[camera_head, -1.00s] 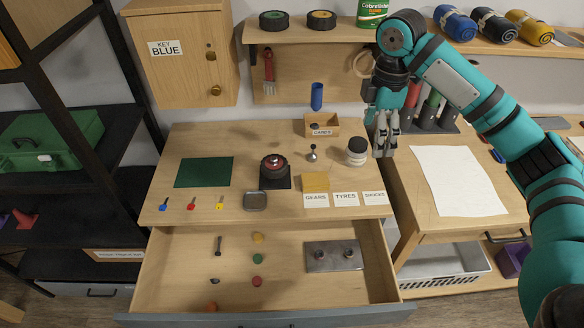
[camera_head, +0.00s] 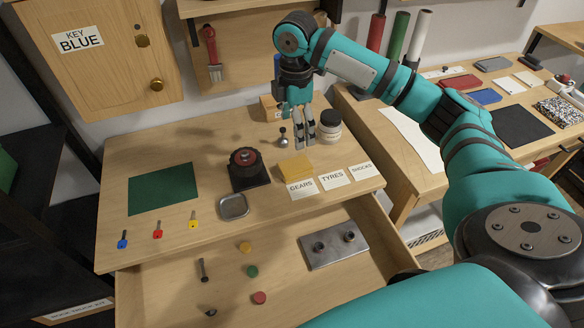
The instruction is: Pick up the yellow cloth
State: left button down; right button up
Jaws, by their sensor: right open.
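The yellow cloth (camera_head: 296,168) is a small flat yellow square. It lies on the wooden worktop behind the GEARS label, right of the black stand. My right gripper (camera_head: 305,143) points down behind and slightly above the cloth in the picture. Its two grey fingers are apart with nothing between them, and they do not appear to touch the cloth. My left gripper is out of view.
A white jar with a black lid (camera_head: 329,127) stands just right of my fingers, and a small metal knob (camera_head: 283,138) just left. A black stand with a round red-centred part (camera_head: 245,168) is left of the cloth. An open drawer (camera_head: 170,290) with loose parts lies in front.

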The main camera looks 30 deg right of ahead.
send_over(297, 165)
jog(key=f, duration=0.8)
jog(key=shift+a+f+p, duration=0.1)
jog(key=shift+a+p, duration=0.25)
jog(key=shift+p, duration=0.05)
jog(key=f, duration=0.2)
jog(key=f+p, duration=0.1)
jog(key=f, duration=0.1)
jog(key=shift+d, duration=0.35)
jog(key=shift+f, duration=0.6)
jog(key=c, duration=1.2)
jog(key=shift+r, duration=0.15)
